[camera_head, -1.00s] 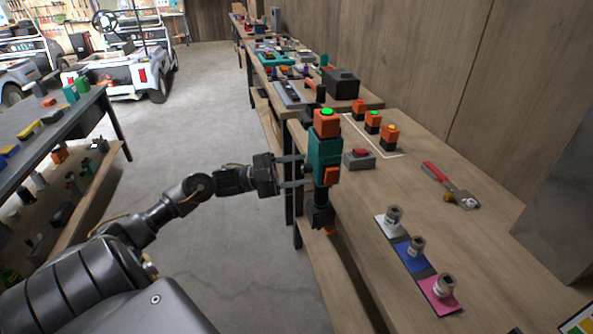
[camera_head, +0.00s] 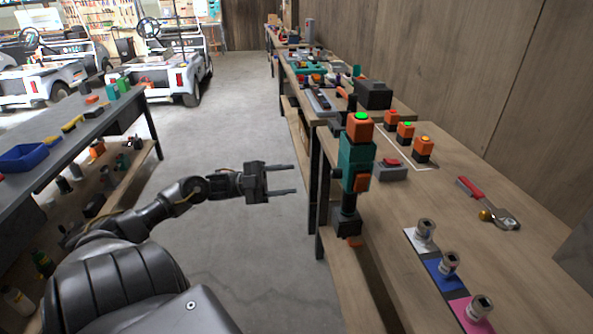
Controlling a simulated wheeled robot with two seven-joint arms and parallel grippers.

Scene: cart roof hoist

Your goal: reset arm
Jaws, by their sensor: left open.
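My left gripper (camera_head: 283,180) is open and empty, reaching in from the left over the concrete floor. Its two fingers point right toward the workbench (camera_head: 400,225) and stay apart from it. A teal and orange device (camera_head: 355,165) with a green-lit top stands upright at the bench's near-left edge, right of the fingers, with a clear gap between. My right gripper is not in view.
On the right bench are several orange button boxes (camera_head: 405,132), a grey box with a red button (camera_head: 391,170), a red-handled wrench (camera_head: 487,203) and metal sockets on coloured pads (camera_head: 448,264). A dark table (camera_head: 85,130) stands at left. Carts (camera_head: 170,70) are parked behind. The floor between is clear.

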